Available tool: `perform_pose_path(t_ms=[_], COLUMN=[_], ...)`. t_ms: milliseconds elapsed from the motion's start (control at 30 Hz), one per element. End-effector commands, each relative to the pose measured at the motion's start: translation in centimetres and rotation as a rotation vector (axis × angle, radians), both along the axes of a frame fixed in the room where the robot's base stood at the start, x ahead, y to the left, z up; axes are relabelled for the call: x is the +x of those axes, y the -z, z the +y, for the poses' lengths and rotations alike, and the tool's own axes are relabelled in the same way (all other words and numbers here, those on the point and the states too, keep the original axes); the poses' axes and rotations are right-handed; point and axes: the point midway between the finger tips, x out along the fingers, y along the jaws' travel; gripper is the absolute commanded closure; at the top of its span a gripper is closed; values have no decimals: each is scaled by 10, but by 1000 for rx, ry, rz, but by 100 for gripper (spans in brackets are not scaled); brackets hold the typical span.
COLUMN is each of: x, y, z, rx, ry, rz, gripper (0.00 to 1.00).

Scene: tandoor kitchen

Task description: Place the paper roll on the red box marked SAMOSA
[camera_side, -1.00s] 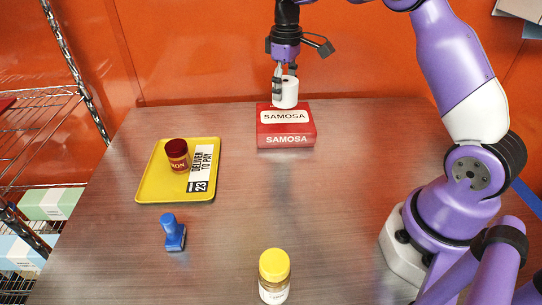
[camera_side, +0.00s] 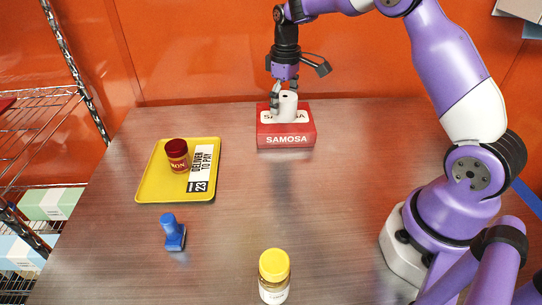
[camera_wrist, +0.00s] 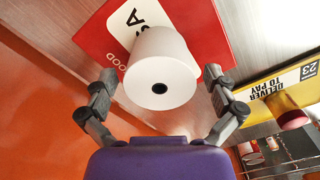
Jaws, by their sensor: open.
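The white paper roll (camera_side: 287,106) stands upright on top of the red box marked SAMOSA (camera_side: 286,140) and covers part of the lettering on its lid. In the wrist view the roll (camera_wrist: 160,75) shows its end with a dark core hole, with the red box (camera_wrist: 205,25) behind it. My gripper (camera_side: 285,97) is just above and around the roll. In the wrist view my gripper (camera_wrist: 160,82) has its fingers spread on both sides of the roll, with gaps between them and it.
A yellow tray (camera_side: 150,188) at the left holds a red-lidded jar (camera_side: 177,156) and a DELIVER TO PAY card (camera_side: 202,168). A blue stamp (camera_side: 173,233) and a yellow-lidded jar (camera_side: 274,278) stand nearer. An orange wall (camera_side: 200,50) is close behind the box.

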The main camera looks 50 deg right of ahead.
Motion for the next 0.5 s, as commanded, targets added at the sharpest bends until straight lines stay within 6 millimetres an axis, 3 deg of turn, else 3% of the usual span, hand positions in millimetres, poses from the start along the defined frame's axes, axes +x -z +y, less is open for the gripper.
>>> perform_pose_path(t_ms=[267, 500], x=[1, 1], y=[-11, -64], z=[0, 0], rx=[-1, -2], ry=[0, 0], rz=[-4, -6], gripper=[0, 0])
